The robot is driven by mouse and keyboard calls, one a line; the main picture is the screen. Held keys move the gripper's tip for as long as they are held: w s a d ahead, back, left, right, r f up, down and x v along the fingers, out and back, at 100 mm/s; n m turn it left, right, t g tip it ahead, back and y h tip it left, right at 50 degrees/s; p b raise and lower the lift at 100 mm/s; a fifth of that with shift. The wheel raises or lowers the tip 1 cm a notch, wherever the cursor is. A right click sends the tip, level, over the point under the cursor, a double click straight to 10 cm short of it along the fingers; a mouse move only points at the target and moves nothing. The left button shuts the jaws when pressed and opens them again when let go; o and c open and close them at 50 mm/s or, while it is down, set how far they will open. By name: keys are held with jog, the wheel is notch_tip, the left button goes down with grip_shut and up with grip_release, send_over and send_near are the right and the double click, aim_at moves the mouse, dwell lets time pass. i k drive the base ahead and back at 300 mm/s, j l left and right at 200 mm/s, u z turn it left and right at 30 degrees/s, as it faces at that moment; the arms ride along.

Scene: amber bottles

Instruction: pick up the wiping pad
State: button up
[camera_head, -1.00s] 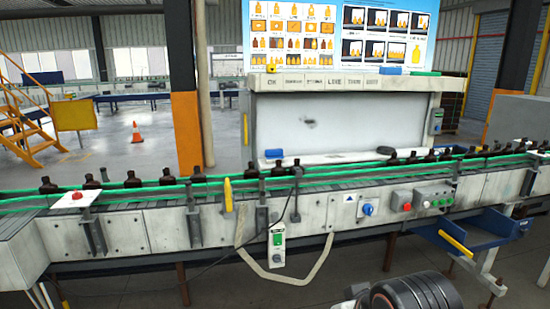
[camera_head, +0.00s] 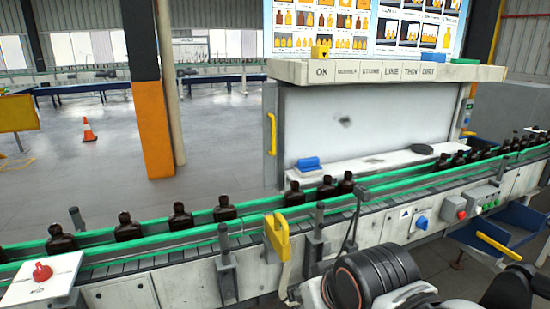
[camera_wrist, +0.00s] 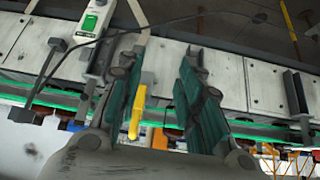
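A small blue block (camera_head: 307,165), probably the wiping pad, lies at the left end of the white ledge of the inspection booth, behind the conveyor. A flatter blue piece (camera_head: 467,61) lies on top of the booth at the right; I cannot tell for sure which is the pad. My gripper (camera_wrist: 160,75) is open in the wrist view, its two green-lined fingers apart with nothing held between them. It is in front of the conveyor side, apart from both blue pieces. In the head view my arm shows at the bottom, but the fingers cannot be made out.
The conveyor with green rails (camera_head: 150,236) carries several dark bottles (camera_head: 180,217) between me and the ledge. A yellow bracket (camera_head: 277,237) and posts stand up along its front. A dark round disc (camera_head: 422,149) lies on the ledge's right part. The ledge's middle is mostly clear.

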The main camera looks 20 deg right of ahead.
aim_at(309, 167)
jog(key=i+j, duration=0.75)
jog(key=z, duration=0.05)
